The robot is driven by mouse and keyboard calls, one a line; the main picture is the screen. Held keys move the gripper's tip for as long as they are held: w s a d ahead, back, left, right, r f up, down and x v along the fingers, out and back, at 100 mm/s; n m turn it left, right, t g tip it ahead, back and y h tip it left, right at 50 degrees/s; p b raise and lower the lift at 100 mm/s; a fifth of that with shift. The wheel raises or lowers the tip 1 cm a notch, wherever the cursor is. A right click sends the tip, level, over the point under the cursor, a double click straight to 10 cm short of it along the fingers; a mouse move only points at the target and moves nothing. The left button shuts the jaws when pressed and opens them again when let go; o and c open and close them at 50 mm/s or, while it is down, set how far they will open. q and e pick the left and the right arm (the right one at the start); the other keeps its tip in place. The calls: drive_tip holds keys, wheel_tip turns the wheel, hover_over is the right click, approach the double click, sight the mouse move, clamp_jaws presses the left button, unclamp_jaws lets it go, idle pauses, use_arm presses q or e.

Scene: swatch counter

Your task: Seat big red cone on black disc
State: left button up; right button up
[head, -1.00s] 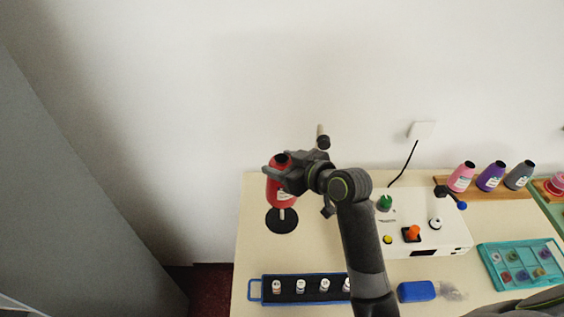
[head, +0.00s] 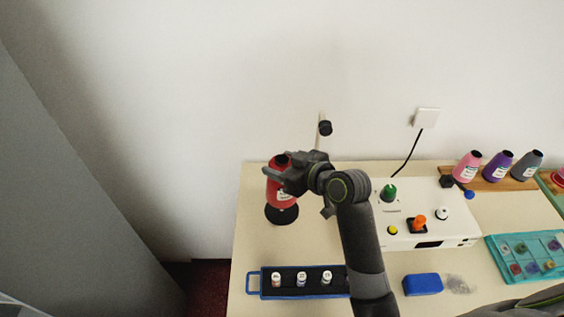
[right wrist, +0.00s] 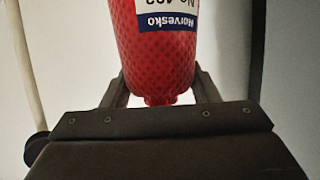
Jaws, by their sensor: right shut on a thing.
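The big red cone (head: 281,192) is upright in my right gripper (head: 283,172), with a white label on its side and a dark top. In the right wrist view the red cone (right wrist: 158,55) fills the space between the fingers of my right gripper (right wrist: 160,92), which are shut on it. The black disc (head: 281,214) lies on the counter directly under the cone. The cone's lower end overlaps the disc in the head view; I cannot tell whether it touches. The spindle on the disc is hidden by the cone. My left gripper is not in view.
A blue-rimmed tray (head: 254,283) with several small spools stands in front. A white control box (head: 450,220) with knobs is to the right, a blue block (head: 422,284) before it. Pink, purple and grey cones stand on a wooden rack (head: 482,182). A thin post (head: 319,137) rises behind.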

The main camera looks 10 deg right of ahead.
drive_tip(key=shift+f+b, duration=1.75)
drive_tip(key=shift+f, duration=0.9)
drive_tip(key=o, duration=1.6)
drive_tip(key=shift+f, duration=0.1)
drive_tip(key=shift+s, duration=0.1)
drive_tip(key=v, duration=1.7)
drive_tip(key=shift+r+b, duration=0.25)
drive_tip(key=shift+b, duration=0.2)
drive_tip(key=shift+d, duration=0.1)
